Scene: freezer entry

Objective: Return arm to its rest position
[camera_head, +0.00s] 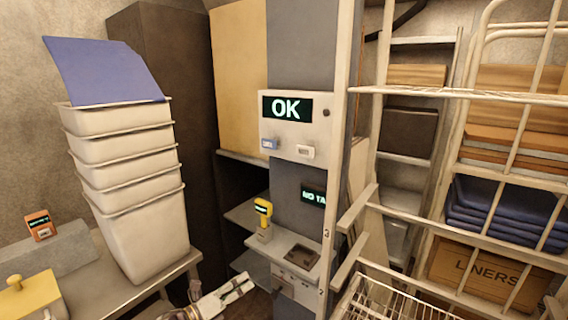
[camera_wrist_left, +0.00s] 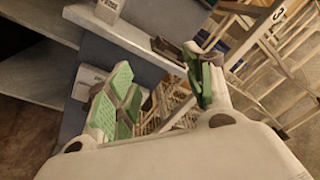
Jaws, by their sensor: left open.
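My left gripper (camera_head: 240,286) shows low in the head view, in front of the grey control column (camera_head: 288,215). In the left wrist view the gripper (camera_wrist_left: 160,92) has its green-padded fingers spread apart with nothing between them. The column's upper screen (camera_head: 287,108) reads "OK", and a lower screen (camera_head: 313,194) is partly hidden by a post. A yellow handheld device (camera_head: 263,213) stands on the column's small shelf, apart from my gripper. My right gripper is in neither view.
A stack of white bins (camera_head: 138,215) with a blue lid (camera_head: 104,72) stands on the table at left. An orange device (camera_head: 40,225) sits behind a yellow-lidded box (camera_head: 32,297). A white wire rack (camera_head: 470,95) and wire basket (camera_head: 385,303) fill the right side.

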